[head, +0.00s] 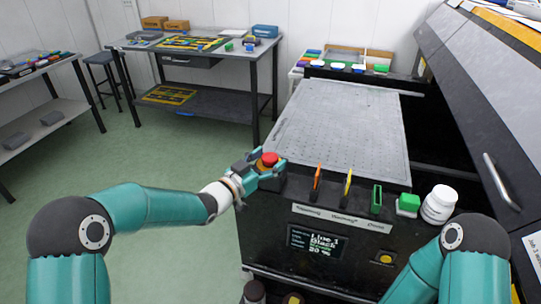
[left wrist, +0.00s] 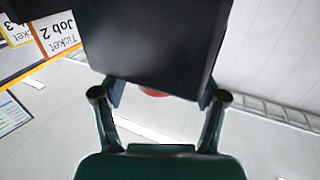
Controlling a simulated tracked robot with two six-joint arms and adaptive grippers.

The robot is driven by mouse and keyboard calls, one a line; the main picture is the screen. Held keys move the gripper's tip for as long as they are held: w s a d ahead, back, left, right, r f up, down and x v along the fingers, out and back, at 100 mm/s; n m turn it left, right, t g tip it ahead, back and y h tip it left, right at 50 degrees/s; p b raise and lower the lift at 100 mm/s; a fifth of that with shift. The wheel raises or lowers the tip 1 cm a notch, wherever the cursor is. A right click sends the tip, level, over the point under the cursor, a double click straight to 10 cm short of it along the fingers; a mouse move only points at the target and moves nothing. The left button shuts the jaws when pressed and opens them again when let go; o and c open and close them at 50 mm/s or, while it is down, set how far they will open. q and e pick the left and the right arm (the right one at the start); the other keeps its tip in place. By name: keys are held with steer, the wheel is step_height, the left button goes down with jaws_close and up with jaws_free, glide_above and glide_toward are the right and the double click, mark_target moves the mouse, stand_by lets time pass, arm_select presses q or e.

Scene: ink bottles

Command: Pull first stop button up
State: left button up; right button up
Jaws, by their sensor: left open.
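The red stop button (head: 269,159) sits at the near left corner of the dark machine. My left gripper (head: 266,168) is at the button, with its open fingers on either side of it. In the left wrist view, the fingers (left wrist: 158,105) are apart and a sliver of red button (left wrist: 154,93) shows between them, below a large black block (left wrist: 155,40). Most of the button is hidden there, and I cannot tell whether the fingers touch it. My right gripper is out of view; only my right arm shows.
The machine's grey perforated bed (head: 345,125) lies behind the button. A raised lid (head: 485,110) is at right.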

arm_select(q)
steer(key=shift+w+d, duration=0.3)
steer(key=shift+w, duration=0.05)
steer(key=shift+c, duration=0.2)
jaws_close()
